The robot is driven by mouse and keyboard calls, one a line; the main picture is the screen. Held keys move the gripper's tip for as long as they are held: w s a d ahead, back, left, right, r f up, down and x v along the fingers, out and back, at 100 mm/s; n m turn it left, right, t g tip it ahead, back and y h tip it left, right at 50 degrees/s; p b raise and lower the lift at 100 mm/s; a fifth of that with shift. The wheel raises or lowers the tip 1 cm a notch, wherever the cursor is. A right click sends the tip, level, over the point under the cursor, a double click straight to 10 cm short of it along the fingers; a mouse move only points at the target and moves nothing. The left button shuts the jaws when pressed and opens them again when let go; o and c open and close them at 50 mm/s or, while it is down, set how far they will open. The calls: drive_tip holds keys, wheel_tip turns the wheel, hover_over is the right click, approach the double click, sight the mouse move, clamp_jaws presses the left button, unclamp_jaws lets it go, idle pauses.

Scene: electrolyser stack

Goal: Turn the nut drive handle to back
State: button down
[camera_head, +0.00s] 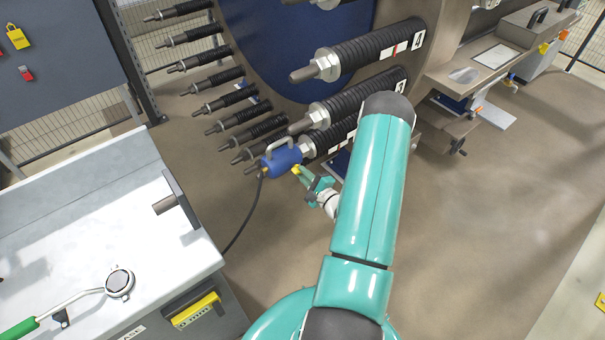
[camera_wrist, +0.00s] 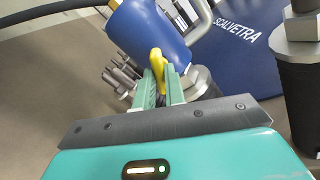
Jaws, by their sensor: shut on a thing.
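The blue cylindrical tool (camera_head: 281,160) sits at the end of a lower tie rod on the stack, with a grey loop handle on top and a black hose hanging from it. In the wrist view the blue body (camera_wrist: 150,38) fills the top middle. A yellow handle (camera_wrist: 157,64), probably the nut drive handle, sticks out of its side towards me. My gripper (camera_head: 302,174) is at this yellow handle, and in the wrist view its green fingers (camera_wrist: 161,84) are closed around it. The handle's far end is partly hidden between the fingers.
Several tie rods with black springs and nuts (camera_head: 325,66) project from the stack just above and beside my arm. The hose (camera_head: 243,220) hangs to the floor. Open floor lies at the right.

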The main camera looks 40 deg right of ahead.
drive_tip(key=shift+n, duration=0.8)
drive_tip(key=n, duration=0.4)
drive_tip(key=c, duration=1.3)
unclamp_jaws()
drive_tip(key=shift+s, duration=0.1)
drive_tip(key=s, duration=0.6)
drive_tip(key=shift+s+a, duration=0.4)
